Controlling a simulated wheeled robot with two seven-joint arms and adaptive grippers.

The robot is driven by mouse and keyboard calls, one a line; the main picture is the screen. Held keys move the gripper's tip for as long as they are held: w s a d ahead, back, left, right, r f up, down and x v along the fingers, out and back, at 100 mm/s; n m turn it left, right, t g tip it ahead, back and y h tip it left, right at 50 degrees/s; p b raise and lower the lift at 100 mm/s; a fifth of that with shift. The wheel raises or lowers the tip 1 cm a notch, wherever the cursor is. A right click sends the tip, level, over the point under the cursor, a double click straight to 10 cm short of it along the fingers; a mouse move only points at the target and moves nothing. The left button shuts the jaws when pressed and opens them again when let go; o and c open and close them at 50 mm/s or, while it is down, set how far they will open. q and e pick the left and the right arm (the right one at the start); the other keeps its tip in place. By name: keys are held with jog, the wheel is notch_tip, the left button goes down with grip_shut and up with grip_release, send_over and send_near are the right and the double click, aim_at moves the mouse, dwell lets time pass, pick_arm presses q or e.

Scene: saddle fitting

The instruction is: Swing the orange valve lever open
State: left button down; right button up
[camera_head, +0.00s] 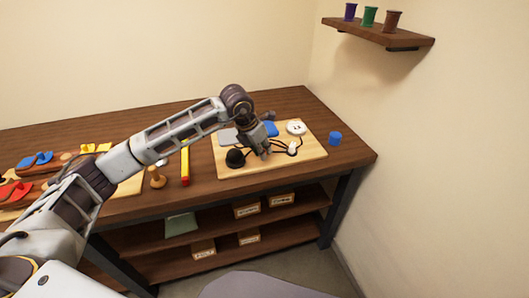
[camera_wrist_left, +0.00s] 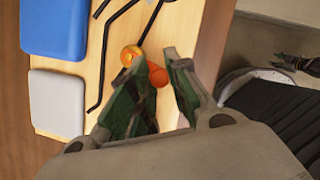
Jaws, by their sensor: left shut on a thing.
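The orange valve lever (camera_wrist_left: 158,76) shows in the left wrist view, with a round orange hub (camera_wrist_left: 131,54) beside it over the light wooden board (camera_wrist_left: 115,72). My left gripper (camera_wrist_left: 156,62) has its two fingers on either side of the lever and is shut on it. In the head view my left gripper (camera_head: 265,153) reaches down over the board (camera_head: 235,172) and hides the valve. A dark shape at the right edge of the left wrist view may be my right gripper; its fingers cannot be made out.
A yellow bar (camera_head: 185,163) and a wooden peg (camera_head: 157,177) are left.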

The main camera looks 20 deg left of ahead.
pick_arm(q)
jog(key=shift+a+m+h, duration=0.3)
jog(key=shift+a+m, duration=0.05)
jog(key=shift+m, duration=0.25)
jog(key=shift+a+m+b, duration=0.25)
jog(key=shift+m+b, duration=0.2)
jog(key=shift+m, duration=0.15)
jog(key=shift+a+m+g+h, duration=0.5)
jog(key=shift+a+m, duration=0.05)
jog(key=shift+m, duration=0.65)
jog(key=shift+w+a+m+b, duration=0.2)
jog(key=shift+m+b, duration=0.1)
jog(key=shift+m, duration=0.3)
jog(key=shift+a+m+g, duration=0.3)
jog(key=shift+m+g, duration=0.2)
jog(key=shift+m, duration=0.2)
jog(key=shift+w+a+m+h, duration=0.1)
jog(key=shift+m+h, duration=0.2)
pick_arm(e)
jog(key=w+a, duration=0.1)
jog(key=w+r, duration=0.1)
jog(key=w, duration=0.1)
jog(key=w+a+r, duration=0.1)
jog(key=shift+w+a, duration=0.15)
jog(key=shift+a, duration=0.2)
jog(key=shift+d, duration=0.1)
jog(key=shift+d+f, duration=0.1)
jog(key=shift+d, duration=0.2)
